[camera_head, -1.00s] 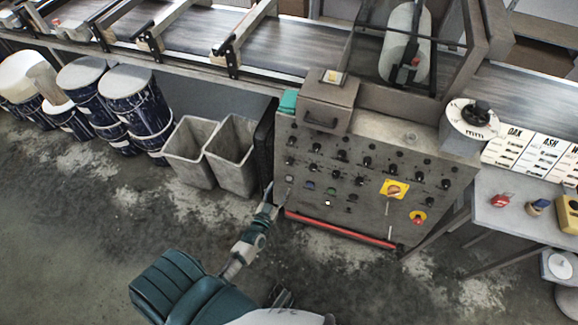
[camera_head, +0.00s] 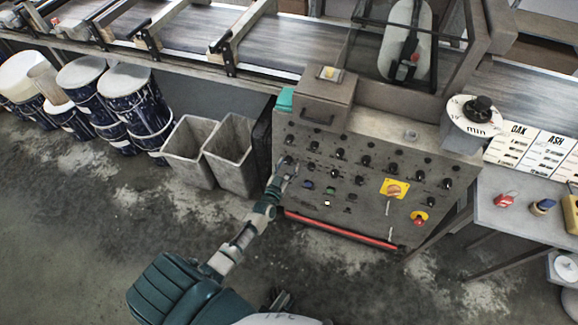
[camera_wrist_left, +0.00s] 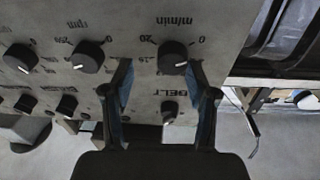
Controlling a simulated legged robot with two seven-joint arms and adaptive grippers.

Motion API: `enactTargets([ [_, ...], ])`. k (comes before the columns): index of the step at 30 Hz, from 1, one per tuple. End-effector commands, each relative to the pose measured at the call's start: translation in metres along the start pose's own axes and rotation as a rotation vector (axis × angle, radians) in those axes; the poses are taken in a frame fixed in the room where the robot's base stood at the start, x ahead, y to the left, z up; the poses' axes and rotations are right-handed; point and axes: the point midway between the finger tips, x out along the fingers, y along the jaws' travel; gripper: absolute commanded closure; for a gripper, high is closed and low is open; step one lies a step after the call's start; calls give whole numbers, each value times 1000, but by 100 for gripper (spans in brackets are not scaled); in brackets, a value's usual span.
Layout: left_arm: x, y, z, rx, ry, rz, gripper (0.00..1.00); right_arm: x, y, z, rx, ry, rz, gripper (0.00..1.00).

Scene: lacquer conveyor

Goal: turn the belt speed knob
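The belt speed knob (camera_wrist_left: 172,57) is black with a pale pointer line. In the left wrist view its scale reads m/min, 0 to 20, upside down, with BELT printed below. My left gripper (camera_wrist_left: 160,70) is open, its two fingers spread around the knob's sides. A clear gap shows at the left finger; the right finger is close to the knob, and contact cannot be told. In the head view the left gripper (camera_head: 282,176) is at the left part of the grey control panel (camera_head: 350,222), near the upper-left knobs. My right gripper is not identifiable.
An rpm knob (camera_wrist_left: 88,57) and other knobs sit beside the belt knob. A yellow-backed switch (camera_head: 394,189) and a red-and-yellow stop button (camera_head: 419,217) are farther right. Grey bins (camera_head: 188,150) stand left of the panel. A red bar (camera_head: 340,230) runs along its lower edge.

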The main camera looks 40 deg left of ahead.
Motion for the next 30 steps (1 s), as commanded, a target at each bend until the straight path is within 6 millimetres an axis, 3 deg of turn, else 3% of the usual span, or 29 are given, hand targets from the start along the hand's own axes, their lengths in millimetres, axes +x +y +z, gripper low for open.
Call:
enactTargets([
  [1,0,0,1,-2,-2,3,66,0,0,0,1,1,0,100],
  [5,1,-2,2,-4,-4,3,99,0,0,0,1,1,0,100],
  [6,1,-1,2,-3,-4,3,100,0,0,0,1,1,-1,100],
  [14,0,-1,2,4,-5,-4,100,0,-3,-1,6,3,-7,100],
  [22,0,1,2,-207,7,-38,100,9,3,-1,-5,2,6,100],
  [30,-1,1,4,-229,7,-43,100,15,1,1,-5,-3,2,100],
])
